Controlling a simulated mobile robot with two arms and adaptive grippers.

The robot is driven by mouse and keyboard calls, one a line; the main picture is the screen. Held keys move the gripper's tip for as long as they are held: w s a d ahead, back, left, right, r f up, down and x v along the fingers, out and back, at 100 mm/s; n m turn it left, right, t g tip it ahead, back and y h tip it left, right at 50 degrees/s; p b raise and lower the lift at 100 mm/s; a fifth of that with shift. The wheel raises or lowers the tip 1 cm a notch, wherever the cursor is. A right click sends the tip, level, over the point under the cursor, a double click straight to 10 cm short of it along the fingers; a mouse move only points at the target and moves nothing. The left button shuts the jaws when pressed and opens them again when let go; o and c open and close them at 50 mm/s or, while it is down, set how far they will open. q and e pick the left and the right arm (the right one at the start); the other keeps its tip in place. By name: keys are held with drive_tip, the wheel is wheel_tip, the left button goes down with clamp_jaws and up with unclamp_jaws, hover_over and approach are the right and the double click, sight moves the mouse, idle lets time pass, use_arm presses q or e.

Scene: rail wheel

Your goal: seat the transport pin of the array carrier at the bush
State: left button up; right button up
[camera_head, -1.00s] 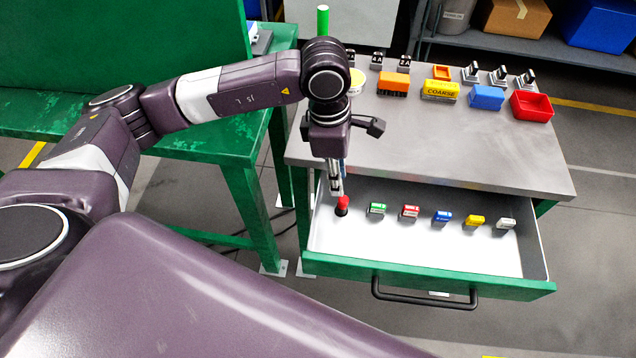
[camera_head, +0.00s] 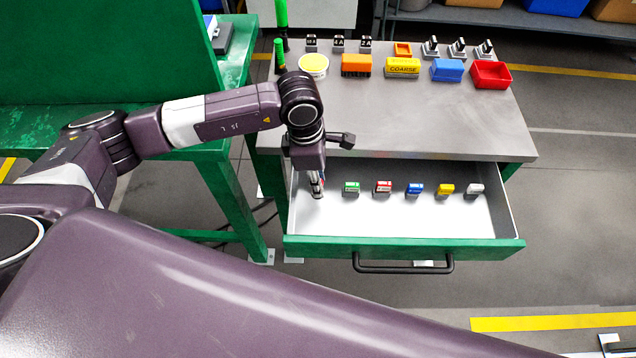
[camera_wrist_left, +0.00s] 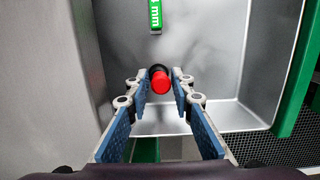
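A red-capped pin with a dark collar stands in the open drawer (camera_head: 400,222). Its red cap (camera_wrist_left: 161,83) shows between the fingertips in the left wrist view. In the head view my left gripper (camera_head: 317,187) points down into the drawer's left end and hides most of the pin. The blue-padded fingers are apart on either side of the cap, with narrow gaps seeming to show; firm contact is not visible. I cannot tell whether this is the transport pin. I cannot make out an array carrier or a bush. My right gripper is not in view.
Several small coloured blocks stand in a row in the drawer, the green one (camera_head: 351,188) nearest my gripper. The grey worktop (camera_head: 430,125) holds coloured boxes and a red tray (camera_head: 490,74) along its back. A green bench (camera_head: 200,170) stands left. The drawer front is clear.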

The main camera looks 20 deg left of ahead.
use_arm(q)
clamp_jaws()
drive_tip(key=shift+r, duration=0.1)
wheel_tip(320, 180, up, 20)
drive_tip(key=b, duration=0.2)
drive_tip(key=shift+c, duration=0.6)
unclamp_jaws()
clamp_jaws()
